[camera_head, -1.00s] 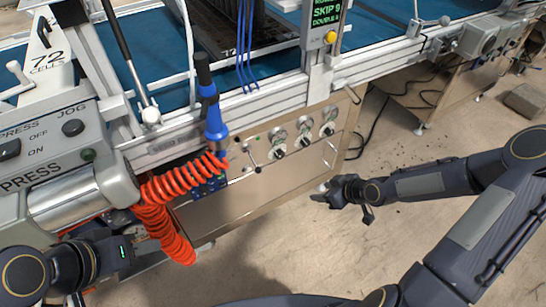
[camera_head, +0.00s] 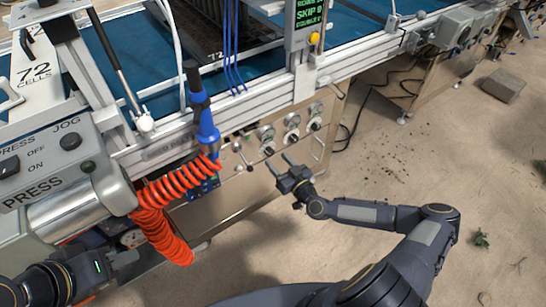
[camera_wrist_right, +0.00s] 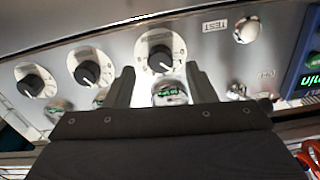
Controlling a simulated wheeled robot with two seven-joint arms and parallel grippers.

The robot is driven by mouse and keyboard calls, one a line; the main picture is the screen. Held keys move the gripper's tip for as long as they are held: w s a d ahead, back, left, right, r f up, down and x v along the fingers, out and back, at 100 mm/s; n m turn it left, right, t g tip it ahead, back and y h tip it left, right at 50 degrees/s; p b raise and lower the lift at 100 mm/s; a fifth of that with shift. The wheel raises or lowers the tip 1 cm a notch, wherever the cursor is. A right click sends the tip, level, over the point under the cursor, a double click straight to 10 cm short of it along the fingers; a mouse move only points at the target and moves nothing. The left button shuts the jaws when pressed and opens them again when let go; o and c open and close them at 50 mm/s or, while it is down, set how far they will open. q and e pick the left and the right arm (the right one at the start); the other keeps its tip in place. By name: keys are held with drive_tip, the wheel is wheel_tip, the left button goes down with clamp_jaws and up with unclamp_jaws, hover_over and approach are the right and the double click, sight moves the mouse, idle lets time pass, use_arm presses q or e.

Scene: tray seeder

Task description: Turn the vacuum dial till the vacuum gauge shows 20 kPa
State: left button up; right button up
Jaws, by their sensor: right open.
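Three black knobs on white round scales sit on the metal front panel, each paired with a small gauge. In the head view they are a left dial (camera_head: 268,150), a middle dial (camera_head: 291,138) and a right dial (camera_head: 315,125). Their labels are too small to read, so I cannot tell which is the vacuum dial. My right gripper (camera_head: 279,162) is open and empty, just in front of the left dial. The right wrist view is upside down; that dial (camera_wrist_right: 160,58) appears between the fingertips, its green-lit gauge (camera_wrist_right: 170,94) partly hidden. My left gripper (camera_head: 122,261) is low left, its fingers unclear.
A coiled orange hose (camera_head: 165,195) and blue-handled tool (camera_head: 206,125) hang left of the dials. A small lever (camera_head: 241,155) and a blue box (camera_head: 203,188) are on the panel there.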

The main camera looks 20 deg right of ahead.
sight(271, 154)
drive_tip(key=shift+x, duration=1.6)
drive_tip(key=shift+c, duration=0.4)
drive_tip(key=c, duration=0.9)
drive_tip(key=shift+f+m+b, duration=0.2)
drive_tip(key=shift+m+b, duration=0.3)
drive_tip(key=shift+b, duration=0.4)
drive_tip(key=shift+m+b, duration=1.2)
drive_tip(key=shift+b, duration=0.05)
drive_tip(key=m+b, duration=0.2)
drive_tip(key=m, duration=0.1)
drive_tip(key=shift+b, duration=0.3)
drive_tip(key=shift+r+m+b, duration=0.15)
drive_tip(key=shift+m+b, duration=0.6)
drive_tip(key=shift+m, duration=0.35)
